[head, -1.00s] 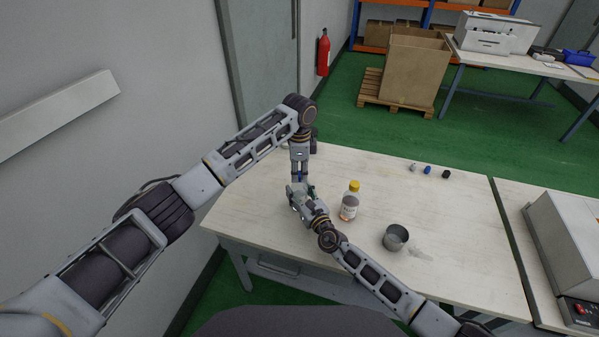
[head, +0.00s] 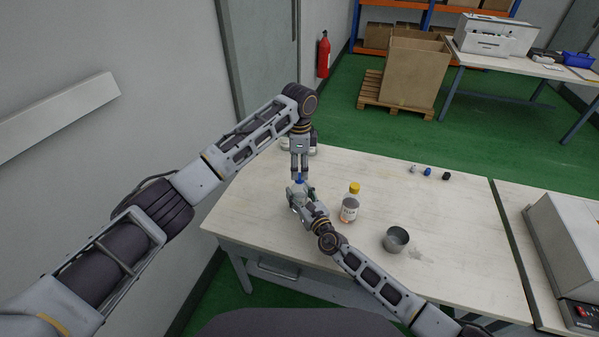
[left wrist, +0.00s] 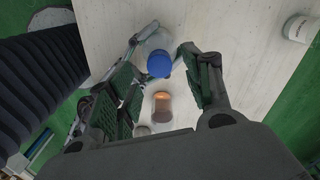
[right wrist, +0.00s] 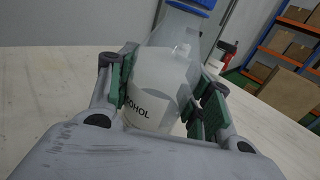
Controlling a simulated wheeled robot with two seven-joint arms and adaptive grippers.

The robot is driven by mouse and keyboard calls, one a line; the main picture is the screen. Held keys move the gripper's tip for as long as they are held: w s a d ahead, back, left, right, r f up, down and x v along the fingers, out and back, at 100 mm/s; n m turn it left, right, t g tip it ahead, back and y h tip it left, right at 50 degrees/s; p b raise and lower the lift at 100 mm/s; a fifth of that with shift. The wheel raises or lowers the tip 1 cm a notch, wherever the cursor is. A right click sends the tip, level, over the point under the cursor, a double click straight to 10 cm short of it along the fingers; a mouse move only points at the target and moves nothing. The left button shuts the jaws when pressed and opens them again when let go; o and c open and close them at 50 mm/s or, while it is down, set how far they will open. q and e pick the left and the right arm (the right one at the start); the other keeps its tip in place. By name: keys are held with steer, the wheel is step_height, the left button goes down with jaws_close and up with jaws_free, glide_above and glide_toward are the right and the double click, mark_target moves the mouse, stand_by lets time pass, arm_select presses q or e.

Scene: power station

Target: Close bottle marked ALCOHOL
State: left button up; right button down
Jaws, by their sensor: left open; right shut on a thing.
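The clear bottle marked ALCOHOL (right wrist: 158,85) stands upright on the table, with clear liquid inside. A blue cap (right wrist: 190,4) sits on its neck; how tightly it is screwed cannot be told. My right gripper (right wrist: 162,92) is shut around the bottle's body. The cap also shows in the head view (head: 299,181) and the left wrist view (left wrist: 159,64). My left gripper (head: 299,174) points down just above the cap. Its fingers are apart, with the cap between and beyond them in the left wrist view, and it holds nothing.
A bottle with a yellow cap (head: 350,207) stands just right of my right gripper. A grey metal cup (head: 396,239) is nearer the front. The table's right part is mostly clear.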

arm_select(q)
step_height(320, 180, up, 9)
steer(key=shift+f, duration=0.2)
stand_by(0.4)
arm_select(e)
steer(key=c, duration=0.6)
jaws_free()
steer(key=shift+o, duration=0.2)
steer(key=shift+v, duration=6)
